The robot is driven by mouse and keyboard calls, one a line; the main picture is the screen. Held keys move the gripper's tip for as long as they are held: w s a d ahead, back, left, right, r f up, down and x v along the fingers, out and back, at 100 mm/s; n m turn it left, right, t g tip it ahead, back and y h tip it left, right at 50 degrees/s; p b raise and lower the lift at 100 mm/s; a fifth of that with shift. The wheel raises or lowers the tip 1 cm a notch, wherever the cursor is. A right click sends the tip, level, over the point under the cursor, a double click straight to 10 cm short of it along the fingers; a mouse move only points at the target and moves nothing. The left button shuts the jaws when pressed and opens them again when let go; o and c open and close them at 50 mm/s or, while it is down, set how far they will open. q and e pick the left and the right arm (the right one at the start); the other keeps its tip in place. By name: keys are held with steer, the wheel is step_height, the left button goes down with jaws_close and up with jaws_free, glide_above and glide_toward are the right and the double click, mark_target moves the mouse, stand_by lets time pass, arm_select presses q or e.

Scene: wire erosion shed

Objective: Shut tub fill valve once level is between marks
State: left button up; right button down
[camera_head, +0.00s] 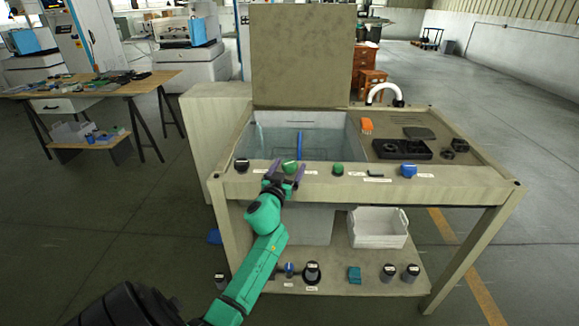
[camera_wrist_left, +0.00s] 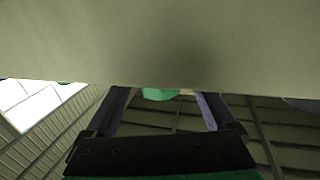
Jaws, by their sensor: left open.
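The tub (camera_head: 345,125) is set into the bench top. It seems to hold clear liquid, and an upright blue strip (camera_head: 299,145) shows inside. I cannot make out the level or any marks. A green knob (camera_head: 290,166) sits on the bench's front edge; I take it to be the fill valve, though its label is too small to read. My left gripper (camera_head: 285,174) is open, its two purple fingers on either side of this knob. In the left wrist view the green knob (camera_wrist_left: 160,94) shows partly between the open fingers (camera_wrist_left: 163,98). Contact cannot be told.
Along the front edge are a black knob (camera_head: 242,165), a second green knob (camera_head: 337,169) and a blue knob (camera_head: 408,170). A black tray (camera_head: 402,150) and an orange item (camera_head: 367,125) lie on the right. A white bin (camera_head: 378,228) stands on the lower shelf.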

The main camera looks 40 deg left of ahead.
arm_select(q)
steer(key=shift+w+a, duration=0.2)
steer(key=shift+w, duration=0.25)
steer(key=shift+s, duration=0.1)
steer(key=shift+c, duration=0.3)
steer(key=c, duration=1.3)
steer(key=shift+r+m+t+h+p, duration=0.25)
steer(key=shift+m+t+h+p, duration=0.25)
steer(key=shift+h+p, duration=0.5)
steer(key=m+h+p, duration=0.2)
steer(key=h, duration=0.1)
steer(key=shift+f+m+h, duration=0.2)
steer(key=shift+m+h, duration=0.5)
steer(key=shift+h, duration=0.2)
steer(key=shift+m+h, duration=0.8)
steer(key=shift+h, duration=0.5)
